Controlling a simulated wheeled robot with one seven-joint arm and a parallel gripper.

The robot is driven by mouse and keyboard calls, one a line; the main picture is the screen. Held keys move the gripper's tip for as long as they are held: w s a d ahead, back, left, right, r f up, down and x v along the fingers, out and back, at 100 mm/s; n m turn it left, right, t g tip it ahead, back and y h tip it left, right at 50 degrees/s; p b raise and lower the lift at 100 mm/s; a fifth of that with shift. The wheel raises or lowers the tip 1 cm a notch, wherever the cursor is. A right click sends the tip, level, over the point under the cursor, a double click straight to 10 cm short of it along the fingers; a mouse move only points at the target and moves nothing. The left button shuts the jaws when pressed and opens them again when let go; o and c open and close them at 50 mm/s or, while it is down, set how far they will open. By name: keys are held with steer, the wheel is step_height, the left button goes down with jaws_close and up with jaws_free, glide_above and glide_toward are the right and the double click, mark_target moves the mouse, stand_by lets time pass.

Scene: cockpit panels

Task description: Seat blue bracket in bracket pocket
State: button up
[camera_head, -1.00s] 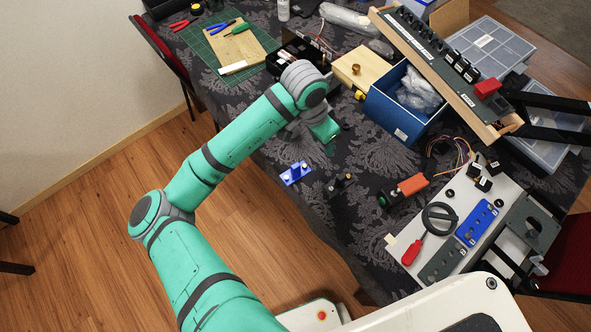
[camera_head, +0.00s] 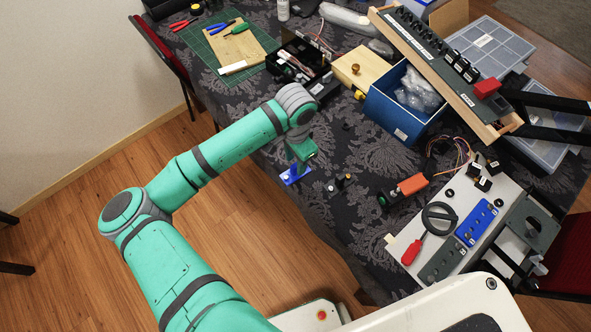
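The blue bracket (camera_head: 290,180) lies on the dark patterned tablecloth near the table's front edge. My gripper (camera_head: 297,166) is right over it and hides part of its upright portion. The fingers are too small and too covered to show whether they are open or shut, or whether they touch the bracket. I cannot clearly pick out the bracket pocket.
A small black part (camera_head: 340,184) lies just right of the bracket. A blue box (camera_head: 393,122) and a tilted switch panel (camera_head: 440,70) stand behind.

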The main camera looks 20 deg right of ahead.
mark_target(295, 166)
steer(key=shift+f, duration=1.75)
jaws_close()
steer(key=shift+r, duration=0.15)
